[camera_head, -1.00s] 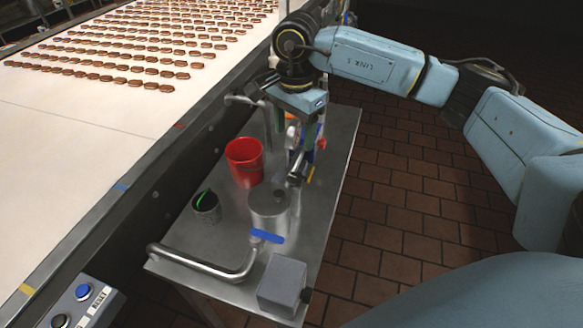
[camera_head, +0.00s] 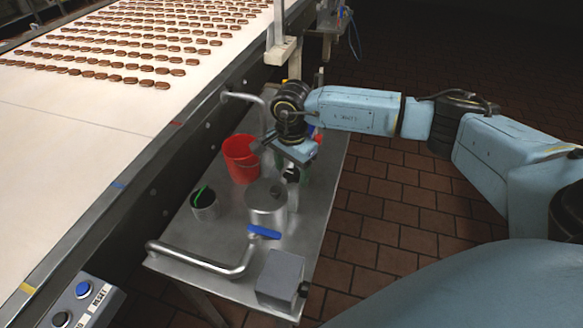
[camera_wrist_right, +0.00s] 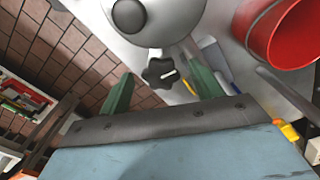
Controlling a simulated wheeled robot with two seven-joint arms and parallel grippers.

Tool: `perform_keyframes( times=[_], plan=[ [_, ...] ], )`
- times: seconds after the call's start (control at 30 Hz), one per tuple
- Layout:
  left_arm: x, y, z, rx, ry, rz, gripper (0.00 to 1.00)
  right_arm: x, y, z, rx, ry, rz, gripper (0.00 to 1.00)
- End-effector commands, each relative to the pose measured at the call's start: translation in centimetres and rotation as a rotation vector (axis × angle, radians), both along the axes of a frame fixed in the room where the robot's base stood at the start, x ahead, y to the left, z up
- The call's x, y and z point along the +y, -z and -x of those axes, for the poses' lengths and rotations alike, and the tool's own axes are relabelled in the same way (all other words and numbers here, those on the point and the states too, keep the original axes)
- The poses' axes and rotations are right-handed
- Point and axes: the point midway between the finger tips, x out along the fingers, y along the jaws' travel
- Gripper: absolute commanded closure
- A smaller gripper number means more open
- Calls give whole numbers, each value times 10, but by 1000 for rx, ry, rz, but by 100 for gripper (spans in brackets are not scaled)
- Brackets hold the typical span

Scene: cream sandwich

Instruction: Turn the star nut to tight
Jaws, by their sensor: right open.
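The star nut (camera_wrist_right: 160,72) is a dark lobed knob with a pale mark on it, beside the steel pot (camera_wrist_right: 165,20) in the right wrist view. My right gripper (camera_wrist_right: 161,68) is open. Its two green fingers stand left and right of the nut in that view, with gaps showing; I cannot tell how deep the nut sits between them. In the head view the right gripper (camera_head: 291,168) is just behind the lidded pot (camera_head: 266,207), and the nut cannot be made out clearly. My left gripper is not in view.
The steel cart (camera_head: 190,240) carries a red bucket (camera_head: 241,158), a dark cup (camera_head: 205,206), a pipe with a blue valve handle (camera_head: 264,232) and a grey box (camera_head: 281,280). A conveyor (camera_head: 70,130) runs along the left. Brick floor lies open at right.

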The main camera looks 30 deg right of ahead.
Motion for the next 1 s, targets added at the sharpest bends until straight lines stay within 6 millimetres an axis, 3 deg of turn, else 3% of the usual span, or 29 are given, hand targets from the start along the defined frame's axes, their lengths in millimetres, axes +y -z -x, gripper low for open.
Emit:
perform_keyframes(
  times=[0.2, 0.53, 1.0],
  plan=[
    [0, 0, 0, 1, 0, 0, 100, 0, 0, 0, 0, 0, 0, 38],
    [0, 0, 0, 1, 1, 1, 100, 0, 0, 0, 0, 0, -1, 80],
    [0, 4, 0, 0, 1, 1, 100, 0, 0, -1, 0, 125, -1, 80]
  ],
)
